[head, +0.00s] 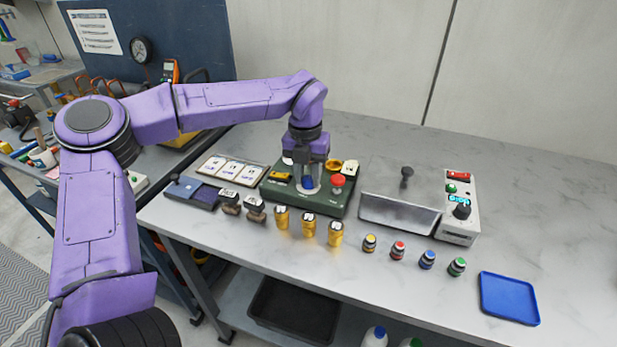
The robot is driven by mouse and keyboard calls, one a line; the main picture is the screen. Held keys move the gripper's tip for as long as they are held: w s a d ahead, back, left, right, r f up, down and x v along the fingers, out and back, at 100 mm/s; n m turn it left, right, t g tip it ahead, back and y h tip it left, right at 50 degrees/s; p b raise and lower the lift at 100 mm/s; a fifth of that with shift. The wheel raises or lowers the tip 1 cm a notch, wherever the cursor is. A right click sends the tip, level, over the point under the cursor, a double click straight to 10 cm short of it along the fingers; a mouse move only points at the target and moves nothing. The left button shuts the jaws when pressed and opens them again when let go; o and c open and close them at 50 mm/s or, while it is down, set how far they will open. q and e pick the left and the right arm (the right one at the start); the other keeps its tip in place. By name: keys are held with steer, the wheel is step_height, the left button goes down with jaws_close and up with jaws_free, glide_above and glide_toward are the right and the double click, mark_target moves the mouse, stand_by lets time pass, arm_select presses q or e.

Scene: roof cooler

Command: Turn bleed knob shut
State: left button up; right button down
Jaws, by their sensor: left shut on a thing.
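A dark green box (318,202) stands on the marble-topped bench, with several fittings on its top. A blue knob (309,183) on it is mostly hidden between the fingers of my left gripper (310,187). The gripper points straight down and is shut on this knob, which I take to be the bleed knob. Its turn angle and any markings are hidden. A red mushroom-shaped knob (338,180) stands just right of the fingers. A yellow part (280,176) sits at the left of the box top. My right gripper is out of view.
A steel unit with a lid (398,211) and a control box (457,228) stand to the right. Brass cylinders (308,225), stamps (255,209) and small bottles (398,250) line the front. A blue tray (509,299) lies front right. The bench's far right is clear.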

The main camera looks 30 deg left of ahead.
mark_target(306, 178)
arm_select(q)
steer(key=shift+n, duration=0.6)
steer(key=shift+r, duration=0.1)
steer(key=o, duration=1.1)
steer(key=shift+c, duration=0.2)
step_height(306, 178, up, 10)
steer(key=shift+a+r+b, duration=0.2)
steer(key=shift+r+b, duration=0.05)
steer(key=shift+b, duration=0.05)
steer(key=shift+s, duration=0.1)
